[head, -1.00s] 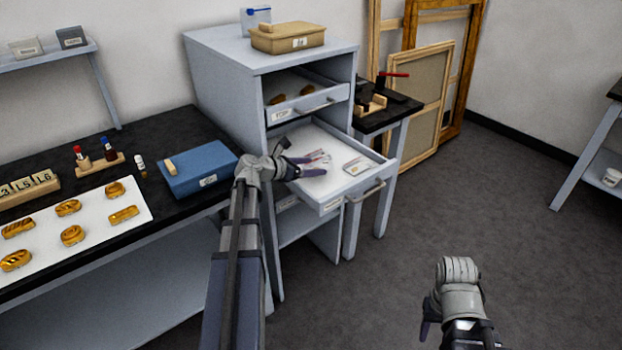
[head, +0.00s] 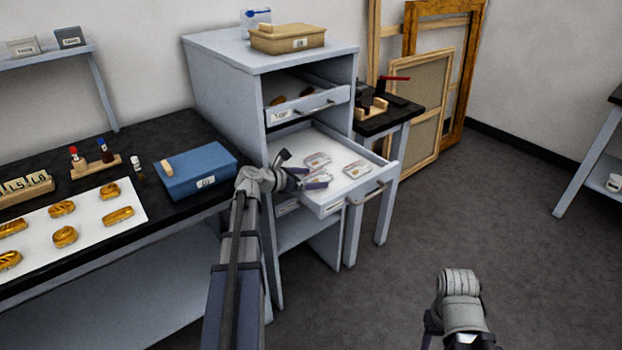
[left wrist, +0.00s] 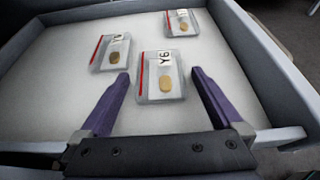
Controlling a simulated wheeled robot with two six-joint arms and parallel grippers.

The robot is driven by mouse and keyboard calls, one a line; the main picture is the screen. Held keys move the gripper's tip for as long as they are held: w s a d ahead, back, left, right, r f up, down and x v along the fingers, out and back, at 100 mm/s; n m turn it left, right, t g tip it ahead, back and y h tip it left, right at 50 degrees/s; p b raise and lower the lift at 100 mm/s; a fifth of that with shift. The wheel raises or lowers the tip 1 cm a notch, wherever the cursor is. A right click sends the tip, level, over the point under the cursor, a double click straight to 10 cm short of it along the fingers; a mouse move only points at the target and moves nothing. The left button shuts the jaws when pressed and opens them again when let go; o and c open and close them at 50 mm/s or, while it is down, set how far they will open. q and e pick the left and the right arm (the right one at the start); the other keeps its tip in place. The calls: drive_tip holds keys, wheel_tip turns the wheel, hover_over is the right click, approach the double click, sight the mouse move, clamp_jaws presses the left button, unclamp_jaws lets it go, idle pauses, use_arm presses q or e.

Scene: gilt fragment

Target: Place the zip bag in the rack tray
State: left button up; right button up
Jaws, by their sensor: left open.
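The grey rack (head: 225,80) has its lower tray (head: 345,142) pulled far out. Three flat clear zip bags with red edges lie in it: one at the back (head: 317,160), one to the right (head: 357,169), and one beside my left gripper (head: 304,171). In the left wrist view the nearest zip bag (left wrist: 161,78), labelled Y6, lies flat between the spread purple fingers of my left gripper (left wrist: 160,76). The other two bags lie beyond it, at left (left wrist: 111,52) and right (left wrist: 182,23). My right gripper (head: 430,328) is low, its fingers mostly hidden.
The upper tray (head: 308,105) is partly out above, holding brown items. A tan box (head: 288,38) and a blue-topped clear bag (head: 256,18) stand on the rack. A blue box (head: 197,167) is on the left bench.

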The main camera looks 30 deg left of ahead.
use_arm(q)
drive_tip(key=shift+r, duration=0.1)
drive_tip(key=shift+s+r+p, duration=0.2)
drive_tip(key=shift+r+p, duration=0.05)
drive_tip(key=shift+p, duration=0.05)
drive_tip(key=p+v, duration=0.4)
drive_tip(key=v, duration=0.7)
drive_tip(key=shift+s+a, duration=0.2)
drive_tip(key=shift+c, duration=0.2)
idle(0.5)
